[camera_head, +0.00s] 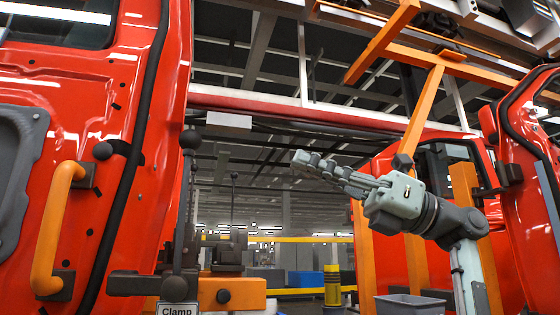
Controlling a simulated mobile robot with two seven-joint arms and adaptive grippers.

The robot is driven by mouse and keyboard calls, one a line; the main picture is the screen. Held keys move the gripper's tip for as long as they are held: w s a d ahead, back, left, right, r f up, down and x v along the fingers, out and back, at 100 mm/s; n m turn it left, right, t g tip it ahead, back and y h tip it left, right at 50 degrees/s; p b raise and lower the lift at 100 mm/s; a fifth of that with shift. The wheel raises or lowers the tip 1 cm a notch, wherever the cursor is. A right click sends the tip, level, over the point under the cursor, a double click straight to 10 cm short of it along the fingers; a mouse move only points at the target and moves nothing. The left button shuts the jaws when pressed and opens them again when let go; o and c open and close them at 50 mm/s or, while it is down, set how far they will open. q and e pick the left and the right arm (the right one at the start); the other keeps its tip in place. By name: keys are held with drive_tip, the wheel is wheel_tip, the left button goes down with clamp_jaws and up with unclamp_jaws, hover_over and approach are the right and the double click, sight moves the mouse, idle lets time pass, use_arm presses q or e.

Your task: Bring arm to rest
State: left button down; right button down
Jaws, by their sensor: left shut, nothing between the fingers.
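My left gripper (302,160) shows right of the middle, raised in the air in front of the open door area. Its grey, jointed fingers point to the left and slightly up, shut with nothing between them. The light grey gripper body (402,195) joins a dark wrist and a forearm that drops to the lower right. The gripper appears clear of the red bodywork; its exact depth cannot be told. My right gripper is not in view.
A red door (120,130) with an orange handle (52,225) fills the left. An orange fixture (232,292) stands near a "Clamp" label (177,311). More red doors (530,210) and orange beams (425,105) are on the right. A grey bin (410,305) stands below the gripper.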

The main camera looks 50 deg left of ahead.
use_arm(q)
drive_tip(key=shift+w+d, duration=0.2)
drive_tip(key=shift+w, duration=0.1)
idle(0.4)
